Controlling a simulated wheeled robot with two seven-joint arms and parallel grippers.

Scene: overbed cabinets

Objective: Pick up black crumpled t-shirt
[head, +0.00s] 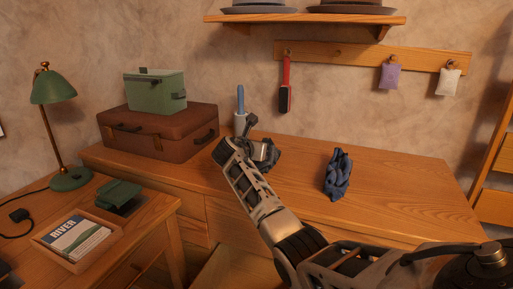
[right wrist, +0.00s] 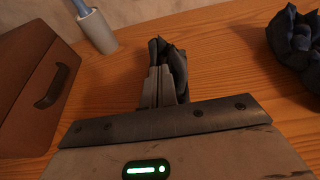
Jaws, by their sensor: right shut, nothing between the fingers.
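A dark navy or black crumpled cloth (head: 337,175) lies on the wooden desktop, right of my right gripper. It also shows at the right edge of the right wrist view (right wrist: 297,45), partly cut off. My right gripper (head: 264,152) is over the desk near the blue-handled item in its cup. In the right wrist view its fingers (right wrist: 165,75) are together and empty, apart from the cloth. A dark shape sits right at the fingertips; I cannot tell whether it is part of the gripper or another cloth behind it. My left gripper is not in view.
A brown suitcase (head: 158,133) with a green box (head: 156,92) on it stands left of the gripper. A light cup (head: 240,123) holds a blue-handled item. A red-handled brush (head: 286,88) hangs above. The desk's right part (head: 410,190) is clear.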

